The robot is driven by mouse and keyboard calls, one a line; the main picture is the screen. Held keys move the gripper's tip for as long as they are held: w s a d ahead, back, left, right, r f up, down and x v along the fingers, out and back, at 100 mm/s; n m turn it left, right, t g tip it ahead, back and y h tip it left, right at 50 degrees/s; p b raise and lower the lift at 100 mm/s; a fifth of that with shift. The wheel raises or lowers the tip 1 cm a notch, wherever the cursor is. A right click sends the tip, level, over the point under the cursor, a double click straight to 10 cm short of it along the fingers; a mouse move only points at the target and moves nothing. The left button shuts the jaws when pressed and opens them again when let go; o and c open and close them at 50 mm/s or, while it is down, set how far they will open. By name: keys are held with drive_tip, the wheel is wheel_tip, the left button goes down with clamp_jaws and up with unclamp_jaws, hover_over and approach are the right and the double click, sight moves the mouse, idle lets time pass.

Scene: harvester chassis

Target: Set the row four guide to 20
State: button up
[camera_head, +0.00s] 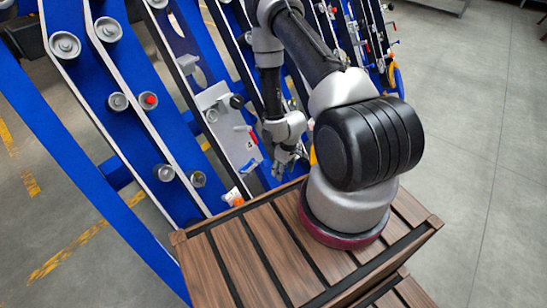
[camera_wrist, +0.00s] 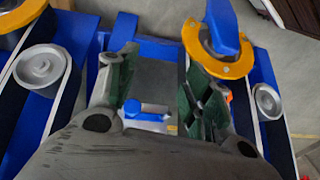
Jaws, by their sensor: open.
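My gripper (camera_head: 288,166) hangs over the blue chassis in the head view, beside a light grey plate (camera_head: 225,128). In the wrist view my gripper (camera_wrist: 163,85) is open, with its two fingers apart and nothing held. A small blue handle (camera_wrist: 146,113) on a pale plate shows between and beyond the fingers. A blue lever (camera_wrist: 221,28) with a yellow ring (camera_wrist: 237,66) shows at the upper right, past the right finger. I cannot tell which part is the row four guide, and no scale number is legible.
Blue rails (camera_head: 75,125) with belts and grey rollers (camera_head: 65,45) run along the chassis. In the wrist view rollers stand left (camera_wrist: 41,68) and right (camera_wrist: 267,100) of the fingers. My wooden-slatted base is close to the chassis. Open grey floor (camera_head: 475,130) lies to the right.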

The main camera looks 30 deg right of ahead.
sight(266, 162)
drive_tip(key=w+r+t, duration=0.2)
drive_tip(key=w+t, duration=0.1)
drive_tip(key=w, duration=0.5)
drive_tip(key=shift+n+y, duration=0.4)
drive_tip(key=x, duration=0.8)
drive_tip(key=shift+w+a+r, duration=0.1)
drive_tip(key=shift+w+a, duration=0.1)
drive_tip(key=shift+c, duration=0.4)
